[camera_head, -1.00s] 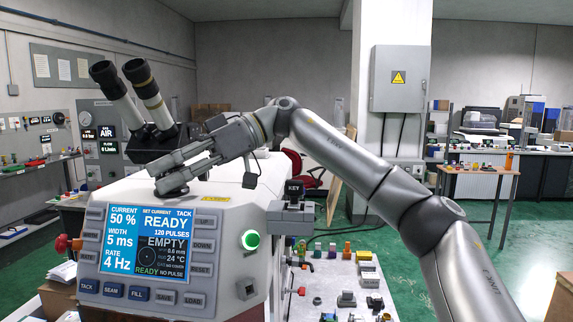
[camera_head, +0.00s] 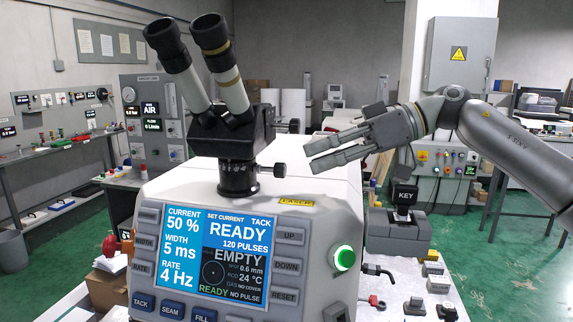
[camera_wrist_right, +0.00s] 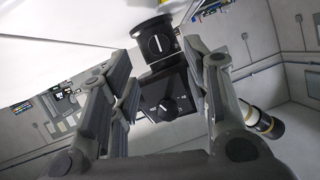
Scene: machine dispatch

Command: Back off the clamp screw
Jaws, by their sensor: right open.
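The black microscope (camera_head: 232,130) stands on the white laser welder (camera_head: 330,200). The clamp screw (camera_head: 281,170), a small dark knob on a short shaft, sticks out to the right from the black collar under the microscope head. In the right wrist view a round knob with a white line, apparently the clamp screw (camera_wrist_right: 155,46), lies between the finger ends, and a marked dial (camera_wrist_right: 165,109) is on the microscope head. My right gripper (camera_head: 309,156) is open and empty, its fingers pointing left, up and right of the screw and apart from it. My left gripper is not in view.
The lit screen (camera_head: 215,250) reads READY and EMPTY. A green lit button (camera_head: 343,258) is on the welder's front panel. An eyepiece (camera_wrist_right: 262,124) shows near the right finger in the wrist view.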

